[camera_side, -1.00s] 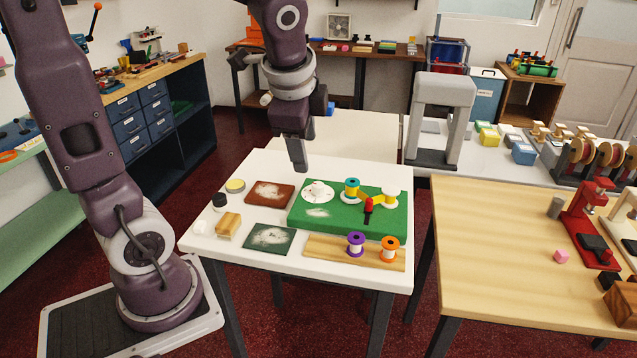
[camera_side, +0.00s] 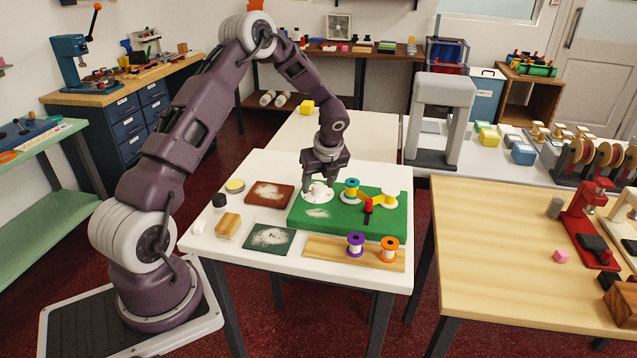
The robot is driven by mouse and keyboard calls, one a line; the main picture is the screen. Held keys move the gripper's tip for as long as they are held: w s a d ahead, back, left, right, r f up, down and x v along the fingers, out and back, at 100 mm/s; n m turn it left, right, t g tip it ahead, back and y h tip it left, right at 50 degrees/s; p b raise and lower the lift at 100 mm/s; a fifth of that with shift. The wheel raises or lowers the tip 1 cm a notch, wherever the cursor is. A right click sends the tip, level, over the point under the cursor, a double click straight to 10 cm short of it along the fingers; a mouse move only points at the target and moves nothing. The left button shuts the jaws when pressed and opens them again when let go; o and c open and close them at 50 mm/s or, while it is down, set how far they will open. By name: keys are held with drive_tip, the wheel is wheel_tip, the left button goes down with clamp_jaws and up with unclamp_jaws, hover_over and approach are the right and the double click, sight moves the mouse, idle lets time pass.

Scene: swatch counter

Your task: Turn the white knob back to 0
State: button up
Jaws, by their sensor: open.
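The white knob (camera_side: 317,193) sits on a white round dial near the back left of the green board (camera_side: 330,222), which lies on a small white table. My gripper (camera_side: 319,185) points down with its two fingers apart, one to each side of the knob. I cannot tell whether the fingers touch it. The fingers and palm hide part of the knob and dial, and the dial's marks are too small to read.
A purple spool (camera_side: 355,243) and an orange spool (camera_side: 389,248) stand on a wooden strip in front. A brown pad (camera_side: 269,194) lies left.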

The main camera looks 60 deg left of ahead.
drive_tip(key=shift+c, duration=0.2)
clamp_jaws()
drive_tip(key=n+g, duration=0.1)
drive_tip(key=n, duration=0.1)
drive_tip(key=n+g, duration=0.1)
drive_tip(key=n, duration=0.2)
drive_tip(key=shift+w, duration=0.2)
drive_tip(key=n+g, duration=0.1)
drive_tip(key=n, duration=0.1)
drive_tip(key=n+h, duration=0.1)
drive_tip(key=n, duration=0.2)
drive_tip(key=shift+w+g, duration=0.1)
drive_tip(key=shift+g, duration=0.3)
drive_tip(key=n+h, duration=0.1)
drive_tip(key=n, duration=0.2)
drive_tip(key=n+g, duration=0.1)
drive_tip(key=n, duration=0.1)
drive_tip(key=shift+w+a+n+h, duration=0.1)
drive_tip(key=shift+a+n+h, duration=0.05)
drive_tip(key=shift+n+h, duration=0.25)
drive_tip(key=shift+a+n+h, duration=0.1)
drive_tip(key=shift+n+h, duration=0.7)
drive_tip(key=shift+n, duration=1.2)
